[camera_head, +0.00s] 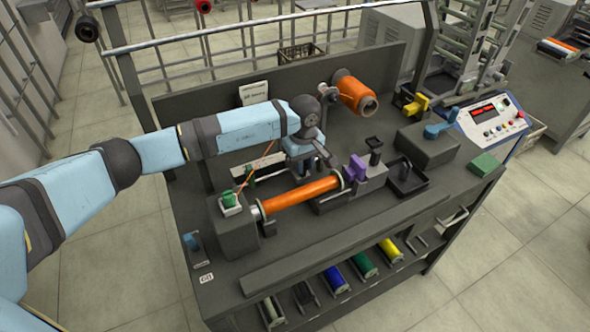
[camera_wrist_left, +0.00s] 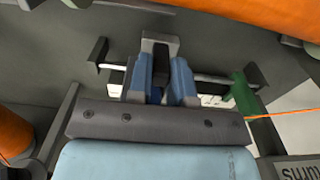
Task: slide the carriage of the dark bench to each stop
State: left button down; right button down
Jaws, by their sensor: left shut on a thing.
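The dark bench (camera_head: 330,235) carries a winder with an orange-wound bobbin (camera_head: 300,193) lying across its middle. My left gripper (camera_head: 308,168) is above the bench just behind the bobbin. In the left wrist view its blue fingers (camera_wrist_left: 160,72) are shut on the dark grey carriage block (camera_wrist_left: 160,45), which sits on a thin rail (camera_wrist_left: 208,78). Dark upright brackets, likely the stops, stand near the rail's two ends: one at the left (camera_wrist_left: 97,53) and one at the right (camera_wrist_left: 251,76). In the head view my gripper hides the carriage. My right gripper is not in view.
A green part (camera_head: 230,197) stands at the left by the bobbin's end, with orange thread running near it. A purple part (camera_head: 356,168) is at the bobbin's right end. An orange supply spool (camera_head: 355,95), yellow part (camera_head: 415,105) and control box (camera_head: 490,115) stand behind and right.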

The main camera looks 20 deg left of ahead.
pick_arm(q)
jog(key=c, duration=1)
grip_release()
jog(key=shift+c, duration=0.2)
jog(key=shift+r, duration=0.3)
notch_tip(320, 180, up, 13)
jog(key=shift+r, duration=0.1)
